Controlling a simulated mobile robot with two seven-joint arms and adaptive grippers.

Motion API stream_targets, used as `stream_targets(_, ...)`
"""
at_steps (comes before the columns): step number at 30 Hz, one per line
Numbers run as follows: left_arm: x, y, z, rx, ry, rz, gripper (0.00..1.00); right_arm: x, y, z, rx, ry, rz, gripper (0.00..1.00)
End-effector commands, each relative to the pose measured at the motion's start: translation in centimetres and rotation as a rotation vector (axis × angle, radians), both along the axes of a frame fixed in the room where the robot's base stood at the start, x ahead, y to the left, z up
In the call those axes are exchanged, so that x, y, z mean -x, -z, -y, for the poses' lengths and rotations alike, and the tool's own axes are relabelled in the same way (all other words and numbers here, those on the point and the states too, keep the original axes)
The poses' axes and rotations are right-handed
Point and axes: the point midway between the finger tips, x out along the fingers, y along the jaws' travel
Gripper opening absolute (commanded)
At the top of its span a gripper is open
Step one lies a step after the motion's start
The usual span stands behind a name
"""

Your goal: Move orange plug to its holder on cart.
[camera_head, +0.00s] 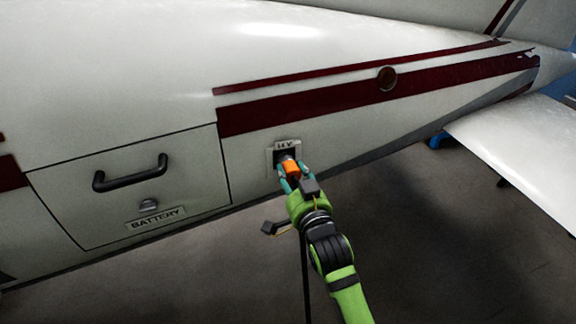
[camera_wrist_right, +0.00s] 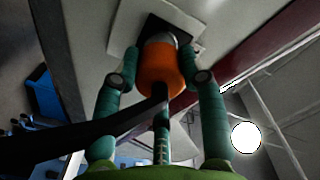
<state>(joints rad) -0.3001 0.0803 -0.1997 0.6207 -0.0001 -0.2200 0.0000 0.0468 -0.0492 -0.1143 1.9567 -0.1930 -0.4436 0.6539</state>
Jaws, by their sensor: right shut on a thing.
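The orange plug (camera_head: 291,168) is at the 14 V socket (camera_head: 286,146) on the side of the white aircraft. Its grey tip points into the dark socket opening; how deep it sits I cannot tell. My right gripper (camera_head: 290,172), with teal fingers and a green body, is shut on the plug. In the right wrist view the plug (camera_wrist_right: 160,68) sits between the fingers of the right gripper (camera_wrist_right: 160,72), and a black cable runs from its back end toward the lower left. My left gripper is not in view. The cart and the holder do not show in the head view.
A battery hatch (camera_head: 130,190) with a black handle (camera_head: 130,173) is left of the socket. The tail surface (camera_head: 520,145) reaches out at the right. The dark floor (camera_head: 430,250) below the fuselage looks mostly clear. A black cable (camera_head: 305,270) hangs below the gripper.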

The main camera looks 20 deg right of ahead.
Motion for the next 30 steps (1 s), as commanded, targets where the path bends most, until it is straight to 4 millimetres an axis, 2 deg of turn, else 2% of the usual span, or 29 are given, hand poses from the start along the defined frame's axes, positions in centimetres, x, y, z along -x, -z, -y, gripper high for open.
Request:
stream_targets(10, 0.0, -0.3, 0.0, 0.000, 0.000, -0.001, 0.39, 0.4, -0.1, 0.0, -0.001, 0.001, 0.003, 0.00)
stream_targets(24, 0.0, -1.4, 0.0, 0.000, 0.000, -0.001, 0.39, 3.0, -0.2, 0.1, -0.002, 0.001, 0.003, 0.00)
stream_targets(30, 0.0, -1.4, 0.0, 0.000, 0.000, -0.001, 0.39, 3.3, -0.1, 0.1, -0.002, 0.000, 0.004, 0.00)
